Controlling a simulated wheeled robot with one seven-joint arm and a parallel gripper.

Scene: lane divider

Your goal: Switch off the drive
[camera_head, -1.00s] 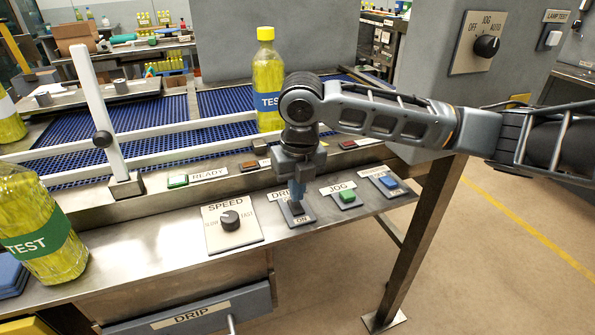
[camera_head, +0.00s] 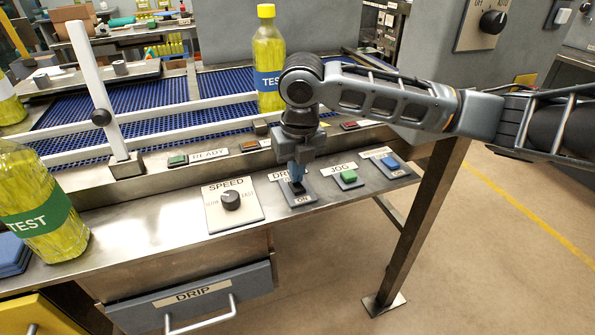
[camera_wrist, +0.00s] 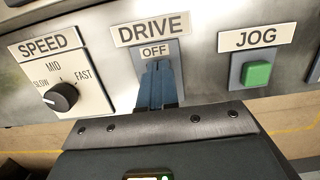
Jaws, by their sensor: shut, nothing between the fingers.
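The DRIVE switch plate (camera_head: 302,201) is on the sloped front panel, between the SPEED dial and the JOG button. Its ON label shows at the near end in the head view. Its OFF label (camera_wrist: 155,51) shows at the far end in the wrist view. My gripper (camera_head: 297,179) points down over this plate, with its blue fingers (camera_wrist: 157,77) shut together and empty. The fingers cover most of the switch in the wrist view. I cannot tell which way its lever lies, or whether the fingertips touch it.
The SPEED dial (camera_head: 230,200) is left of my gripper, and the green JOG button (camera_head: 348,176) and a blue button (camera_head: 391,163) are right. A TEST bottle (camera_head: 268,60) stands behind on the blue conveyor (camera_head: 75,132). A green READY lamp (camera_head: 177,160) is behind left.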

